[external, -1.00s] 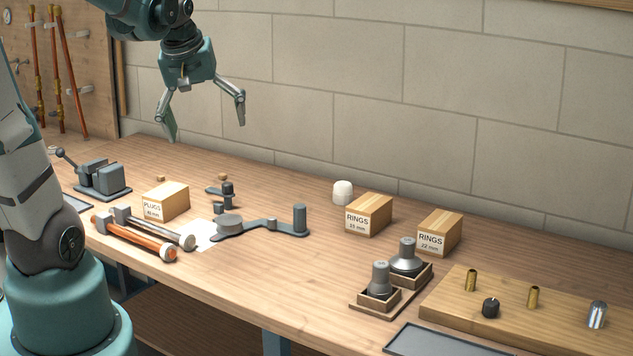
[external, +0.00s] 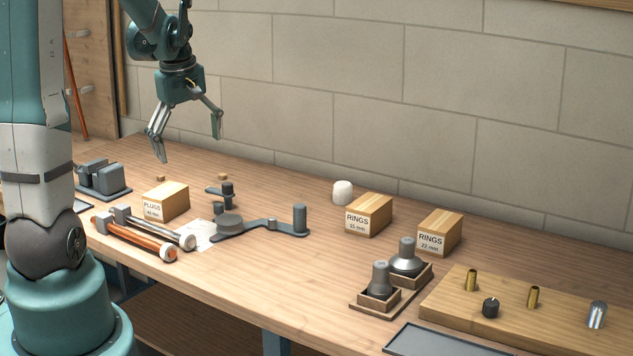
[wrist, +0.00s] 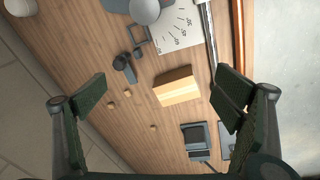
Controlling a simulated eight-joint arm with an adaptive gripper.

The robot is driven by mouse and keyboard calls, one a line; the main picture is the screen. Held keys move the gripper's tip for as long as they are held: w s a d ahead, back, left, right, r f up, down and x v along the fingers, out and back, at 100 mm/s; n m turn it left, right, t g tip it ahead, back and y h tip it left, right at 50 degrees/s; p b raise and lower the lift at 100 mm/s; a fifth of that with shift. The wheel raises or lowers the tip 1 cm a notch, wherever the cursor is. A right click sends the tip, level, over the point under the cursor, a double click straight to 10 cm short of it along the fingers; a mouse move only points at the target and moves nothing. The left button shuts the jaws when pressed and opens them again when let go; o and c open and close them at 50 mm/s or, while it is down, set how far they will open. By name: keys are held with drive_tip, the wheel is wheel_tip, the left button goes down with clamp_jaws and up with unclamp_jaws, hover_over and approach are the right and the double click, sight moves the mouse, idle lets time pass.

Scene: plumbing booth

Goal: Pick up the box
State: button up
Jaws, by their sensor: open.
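Three wooden boxes stand on the workbench. The box labelled PLUGS (external: 166,201) is at the left, one labelled RINGS 15 mm (external: 369,215) is right of centre, and one labelled RINGS 22 mm (external: 440,233) is further right. My gripper (external: 187,148) is open and empty in the air above the left part of the bench, over the PLUGS box side. In the wrist view a wooden box (wrist: 177,88), which looks like the PLUGS one, lies between and beyond the open fingers (wrist: 158,105), nearer the right finger. Nothing touches the fingers.
A grey vice (external: 103,179) stands left of the PLUGS box. Two pipes (external: 135,238) lie in front of it. A grey bending tool (external: 265,228) and a small dark fitting (external: 222,192) are to its right. A wooden board (external: 520,310) with fittings is at far right.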

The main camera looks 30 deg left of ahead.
sight(166, 191)
drive_tip(key=a+f+n, duration=0.1)
drive_tip(key=a+f, duration=0.3)
drive_tip(key=w+a+f+n+g, duration=0.1)
drive_tip(key=a+f+n, duration=0.1)
drive_tip(key=a+f, duration=0.1)
drive_tip(key=a+f+n, duration=0.2)
drive_tip(key=a+f, duration=0.2)
drive_tip(key=a, duration=0.1)
drive_tip(key=shift+w+f+g+h, duration=0.25)
drive_tip(key=shift+f+g+h, duration=0.1)
drive_tip(key=shift+g+h, duration=0.05)
drive_tip(key=shift+f, duration=0.15)
drive_tip(key=shift+f+b, duration=0.3)
drive_tip(key=shift+f, duration=0.85)
drive_tip(key=shift+a+f, duration=0.15)
drive_tip(key=shift+f, duration=1.15)
drive_tip(key=shift+a+f, duration=0.1)
drive_tip(key=shift+f, duration=1.2)
drive_tip(key=c, duration=1.1)
drive_tip(key=shift+r, duration=0.1)
